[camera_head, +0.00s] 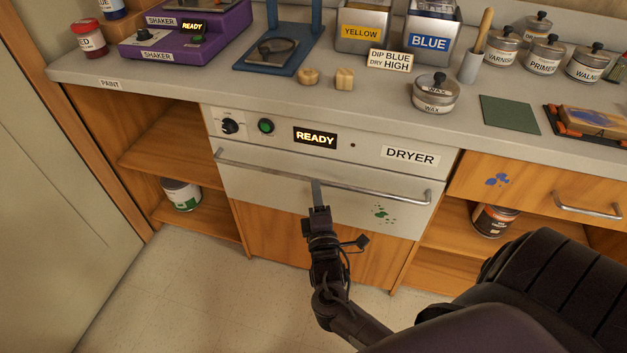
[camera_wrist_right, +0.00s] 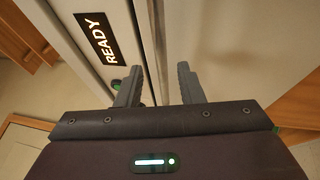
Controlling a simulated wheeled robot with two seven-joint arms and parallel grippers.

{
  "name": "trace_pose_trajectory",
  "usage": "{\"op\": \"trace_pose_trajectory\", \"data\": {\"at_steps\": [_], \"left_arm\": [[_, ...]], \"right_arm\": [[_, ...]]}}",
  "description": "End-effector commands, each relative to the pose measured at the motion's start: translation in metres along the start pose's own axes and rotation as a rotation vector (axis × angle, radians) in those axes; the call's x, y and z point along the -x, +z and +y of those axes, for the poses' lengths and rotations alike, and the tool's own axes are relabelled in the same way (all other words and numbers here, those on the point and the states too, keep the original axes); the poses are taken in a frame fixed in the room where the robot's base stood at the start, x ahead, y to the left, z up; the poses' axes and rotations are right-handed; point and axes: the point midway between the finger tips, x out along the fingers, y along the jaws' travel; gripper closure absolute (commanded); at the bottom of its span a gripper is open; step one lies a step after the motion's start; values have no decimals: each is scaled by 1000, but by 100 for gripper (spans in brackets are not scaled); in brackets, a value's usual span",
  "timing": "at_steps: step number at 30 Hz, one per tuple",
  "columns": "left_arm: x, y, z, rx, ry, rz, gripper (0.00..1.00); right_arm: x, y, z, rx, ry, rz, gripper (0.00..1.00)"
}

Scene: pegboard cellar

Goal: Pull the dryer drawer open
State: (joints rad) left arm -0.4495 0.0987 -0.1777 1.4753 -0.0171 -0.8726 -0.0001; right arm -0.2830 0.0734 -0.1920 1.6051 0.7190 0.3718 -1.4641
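The dryer (camera_head: 365,146) is a light grey unit set into the counter, with a lit READY display and a DRYER label. Its drawer (camera_head: 275,192) looks flush with the front. A long bar handle (camera_head: 380,193) crosses the drawer near its top. My right gripper (camera_head: 317,187) is at the middle of the handle, pointing at the drawer front. In the right wrist view its two fingers (camera_wrist_right: 158,78) stand apart, with the handle (camera_wrist_right: 156,40) running between them. I cannot tell whether either finger touches the bar. My left gripper is not in view.
The counter (camera_head: 260,90) above holds a purple shaker (camera_head: 185,45), bins, jars and two small wooden blocks. Open shelves flank the dryer, with a paint can (camera_head: 181,195) on the left. Another drawer (camera_head: 540,187) is at the right. The floor (camera_head: 200,290) in front is clear.

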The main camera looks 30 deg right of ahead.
Motion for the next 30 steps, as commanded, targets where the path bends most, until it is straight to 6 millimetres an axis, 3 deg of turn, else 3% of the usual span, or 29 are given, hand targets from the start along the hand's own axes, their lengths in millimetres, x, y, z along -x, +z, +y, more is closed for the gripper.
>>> {"op": "trace_pose_trajectory", "data": {"at_steps": [3,9,19,27,30], "left_arm": [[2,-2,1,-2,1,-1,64],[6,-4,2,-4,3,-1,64],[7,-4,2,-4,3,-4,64],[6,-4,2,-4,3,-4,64],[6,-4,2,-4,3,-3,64]], "right_arm": [[-21,0,0,-1,2,0,66],[-41,0,-1,-1,0,1,66],[-45,0,-1,-1,-3,2,66],[-44,0,-1,-2,-3,2,100],[-44,0,-1,-2,-3,2,100]]}}
